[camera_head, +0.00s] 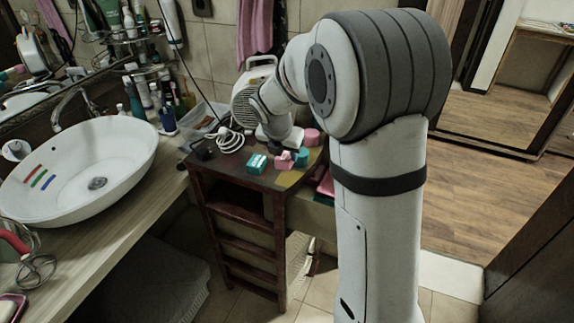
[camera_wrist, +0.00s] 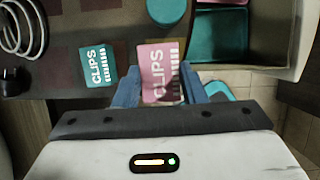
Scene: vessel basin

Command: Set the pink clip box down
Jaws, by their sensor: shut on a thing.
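The pink clip box (camera_wrist: 158,65), marked CLIPS, sits between the blue fingers of my gripper (camera_wrist: 160,84) in the wrist view. My gripper is shut on it. In the head view the pink clip box (camera_head: 284,159) is a small shape under my wrist, over the small dark wooden stand (camera_head: 222,171). I cannot tell whether its underside touches the top. A teal clip box (camera_wrist: 97,66) lies flat to its left, apart from it; it also shows in the head view (camera_head: 257,163).
A teal round thing (camera_wrist: 166,10) is close beyond the pink box. A teal-lined bin (camera_wrist: 241,42) is at the right, past the stand's edge. A coiled white cable (camera_wrist: 22,28) lies at the left. A washbasin (camera_head: 85,165) is left of the stand.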

